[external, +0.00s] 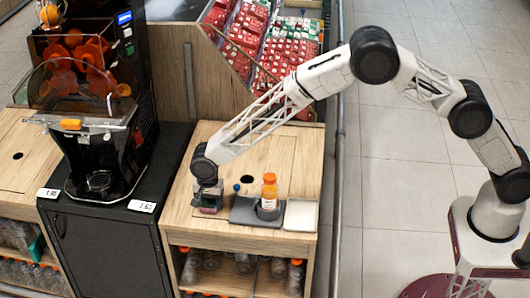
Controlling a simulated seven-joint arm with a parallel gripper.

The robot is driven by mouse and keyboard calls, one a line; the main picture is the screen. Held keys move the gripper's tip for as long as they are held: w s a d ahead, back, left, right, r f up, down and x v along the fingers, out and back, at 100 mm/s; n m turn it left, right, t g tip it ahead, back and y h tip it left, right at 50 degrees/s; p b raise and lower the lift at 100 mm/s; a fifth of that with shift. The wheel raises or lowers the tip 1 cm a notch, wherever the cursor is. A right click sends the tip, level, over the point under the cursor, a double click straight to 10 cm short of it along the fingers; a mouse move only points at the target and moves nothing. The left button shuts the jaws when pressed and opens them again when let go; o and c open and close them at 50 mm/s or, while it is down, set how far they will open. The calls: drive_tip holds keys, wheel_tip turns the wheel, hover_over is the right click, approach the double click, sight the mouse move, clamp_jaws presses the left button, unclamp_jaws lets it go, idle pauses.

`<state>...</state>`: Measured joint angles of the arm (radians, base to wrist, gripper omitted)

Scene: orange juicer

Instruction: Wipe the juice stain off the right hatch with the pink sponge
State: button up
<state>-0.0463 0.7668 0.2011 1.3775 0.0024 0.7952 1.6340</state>
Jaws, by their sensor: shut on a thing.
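My gripper (206,195) is low over the left front part of the wooden counter right of the juicer. It is shut on what looks like the pink sponge (209,209), of which only a small pink and dark patch shows below the fingers. The sponge is at or close to the counter top; I cannot tell whether it touches. The right hatch (275,160) is the wooden panel with a dark round hole, behind and right of my gripper. I cannot make out a juice stain; my arm hides part of the hatch.
A juice bottle (269,193) with an orange cap stands on a grey tray (242,213) right of my gripper. A white tray (300,214) lies beside it. The black juicer (102,150) stands left. A small dark blue knob-like thing (236,188) is close to my gripper.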

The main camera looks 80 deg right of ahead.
sight(222, 209)
drive_tip(key=shift+s, duration=0.15)
drive_tip(key=shift+s+f, duration=0.2)
drive_tip(key=shift+s, duration=1.7)
drive_tip(key=shift+w+r, duration=0.1)
drive_tip(key=shift+w, duration=0.45)
drive_tip(key=shift+w+f, duration=0.2)
drive_tip(key=shift+w, duration=1.25)
drive_tip(key=shift+w, duration=0.1)
